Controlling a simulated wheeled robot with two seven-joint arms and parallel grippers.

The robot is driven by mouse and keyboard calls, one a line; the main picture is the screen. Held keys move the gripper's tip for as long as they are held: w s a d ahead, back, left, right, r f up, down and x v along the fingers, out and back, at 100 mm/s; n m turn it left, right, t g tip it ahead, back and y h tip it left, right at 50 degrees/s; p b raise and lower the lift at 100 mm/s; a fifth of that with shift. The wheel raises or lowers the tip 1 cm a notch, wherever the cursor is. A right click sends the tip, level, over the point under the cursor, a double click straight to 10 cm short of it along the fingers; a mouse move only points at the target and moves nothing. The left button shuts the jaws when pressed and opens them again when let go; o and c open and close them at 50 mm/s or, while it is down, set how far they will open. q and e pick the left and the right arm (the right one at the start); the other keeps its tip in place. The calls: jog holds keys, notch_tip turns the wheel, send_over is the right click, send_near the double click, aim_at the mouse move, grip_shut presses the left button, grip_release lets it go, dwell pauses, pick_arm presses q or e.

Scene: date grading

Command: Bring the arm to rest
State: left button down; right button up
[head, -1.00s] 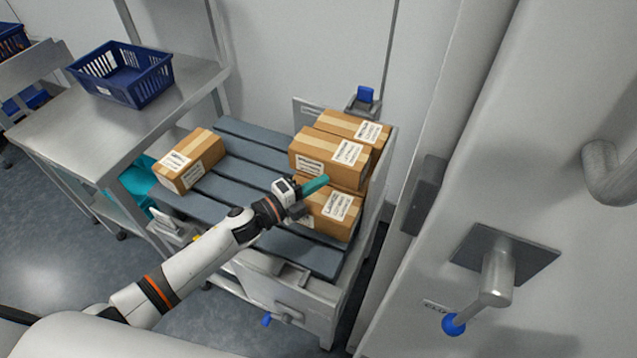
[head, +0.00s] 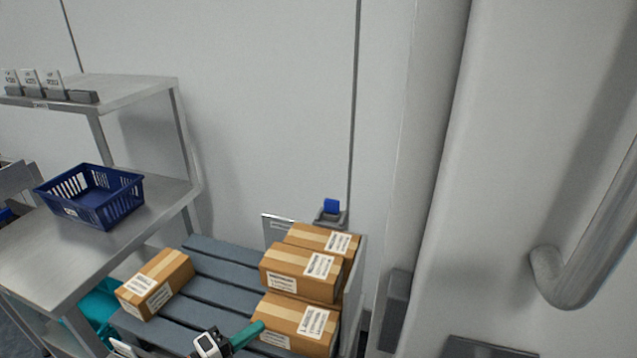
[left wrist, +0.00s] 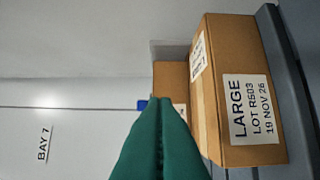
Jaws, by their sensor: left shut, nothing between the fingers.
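My left gripper (head: 248,334) shows at the bottom of the head view, over the slatted grey pallet and just left of the front right carton. Its teal fingers are shut with nothing between them. In the left wrist view the closed fingers (left wrist: 160,110) point towards cartons. A carton labelled "LARGE LOT R503 19 NOV 26" (left wrist: 228,95) stands to their right there. Most of my left arm is out of the head view, below its lower edge. My right gripper is not in view.
The slatted pallet (head: 225,268) holds a carton (head: 155,283) at left and several at right, including a front one (head: 297,322) and a stacked one (head: 300,270). A blue basket (head: 90,195) stands on a steel bench (head: 150,215). A large handle (head: 570,280) juts out at right.

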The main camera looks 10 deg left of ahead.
pick_arm(q)
jog(key=s+a+f+n+g+y, duration=0.15)
jog(key=s+n+g+y, duration=0.4)
jog(key=s+n, duration=0.6)
jog(key=s+f+n+g+y, duration=0.3)
jog(key=s+n+g+y, duration=0.25)
jog(key=s+n, duration=0.55)
notch_tip(320, 180, down, 22)
jog(key=n+p, duration=0.1)
jog(key=p, duration=0.3)
jog(key=s+a+f+g+p, duration=0.2)
jog(key=s+a+f, duration=0.1)
jog(key=s+f, duration=1.1)
jog(key=s, duration=0.3)
